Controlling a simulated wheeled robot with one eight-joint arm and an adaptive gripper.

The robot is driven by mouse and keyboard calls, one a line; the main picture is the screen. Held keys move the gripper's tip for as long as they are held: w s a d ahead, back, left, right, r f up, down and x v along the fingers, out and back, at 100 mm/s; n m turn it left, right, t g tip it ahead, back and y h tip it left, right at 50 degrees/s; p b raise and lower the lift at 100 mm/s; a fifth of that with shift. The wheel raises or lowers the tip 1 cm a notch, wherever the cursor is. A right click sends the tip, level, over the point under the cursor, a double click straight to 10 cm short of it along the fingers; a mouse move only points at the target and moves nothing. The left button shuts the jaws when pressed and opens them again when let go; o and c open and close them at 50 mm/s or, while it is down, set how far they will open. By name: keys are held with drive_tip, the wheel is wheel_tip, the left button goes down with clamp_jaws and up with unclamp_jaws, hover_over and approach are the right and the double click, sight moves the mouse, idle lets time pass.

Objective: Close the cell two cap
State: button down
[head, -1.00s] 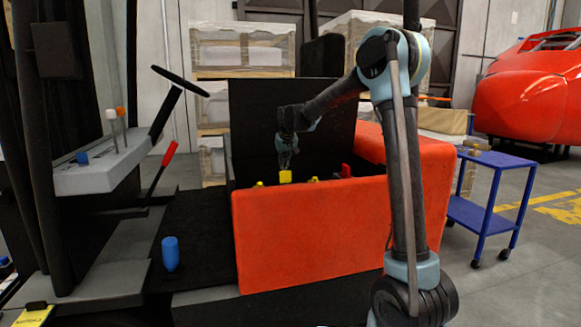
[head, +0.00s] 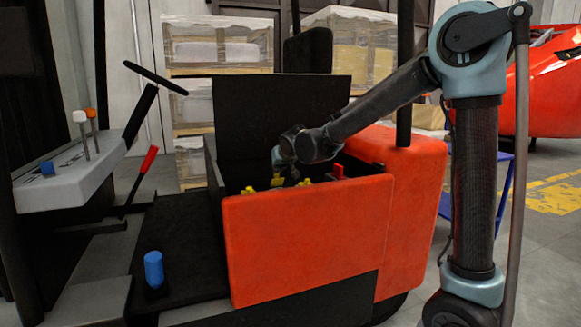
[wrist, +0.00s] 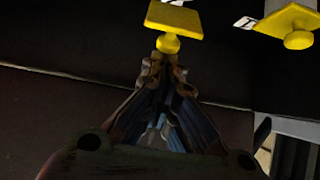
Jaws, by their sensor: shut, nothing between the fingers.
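In the wrist view, my gripper (wrist: 168,66) is shut and empty, its fingertips just below the round knob of a yellow cap (wrist: 175,20). I cannot tell whether they touch. A second yellow cap (wrist: 288,20) with a knob is to the right, with a white label bearing a dark mark beside it. The label by the nearer cap is mostly cut off, so its number is unreadable. In the head view, my gripper (head: 292,173) reaches down into the open compartment, partly hidden, beside a yellow cap (head: 277,181). Other yellow parts (head: 304,185) show above the front wall.
The compartment has an orange-red front wall (head: 300,240) and a raised black lid (head: 285,120) behind. A red part (head: 340,171) stands inside at right. A blue handle (head: 154,269), a red lever (head: 148,159) and a steering wheel (head: 156,77) are to the left.

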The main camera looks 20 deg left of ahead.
drive_tip(key=shift+s+d+f, duration=0.45)
drive_tip(key=shift+s+d, duration=0.25)
drive_tip(key=shift+s, duration=0.15)
drive_tip(key=shift+s+d+f, duration=0.4)
drive_tip(key=shift+s+d, duration=0.3)
drive_tip(key=shift+s, duration=0.1)
drive_tip(key=shift+r, duration=0.1)
drive_tip(key=shift+r, duration=0.65)
drive_tip(key=shift+s+d, duration=0.1)
